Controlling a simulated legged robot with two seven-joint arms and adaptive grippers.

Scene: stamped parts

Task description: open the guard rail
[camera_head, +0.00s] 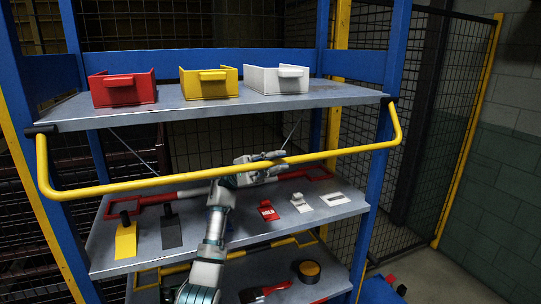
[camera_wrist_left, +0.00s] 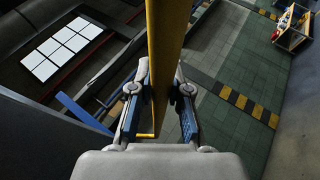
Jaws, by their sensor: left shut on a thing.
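The yellow guard rail (camera_head: 120,187) is a long bar across the front of the blue-framed shelf rack. Its bent ends meet dark pivots at the two ends of the top shelf (camera_head: 215,116). The bar hangs below the front edge of that shelf, in front of the middle shelf's space. My left gripper (camera_head: 268,167) is shut on the bar, right of its middle. In the left wrist view the bar (camera_wrist_left: 165,45) runs between the two fingers (camera_wrist_left: 161,85). My right gripper is in neither view.
Red (camera_head: 123,88), yellow (camera_head: 209,82) and white (camera_head: 277,80) bins stand on the top shelf. The middle shelf (camera_head: 195,235) has a red rail and several small stamped parts. Below is another shelf with a yellow rail (camera_head: 175,272). Mesh fencing (camera_head: 450,120) stands at right.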

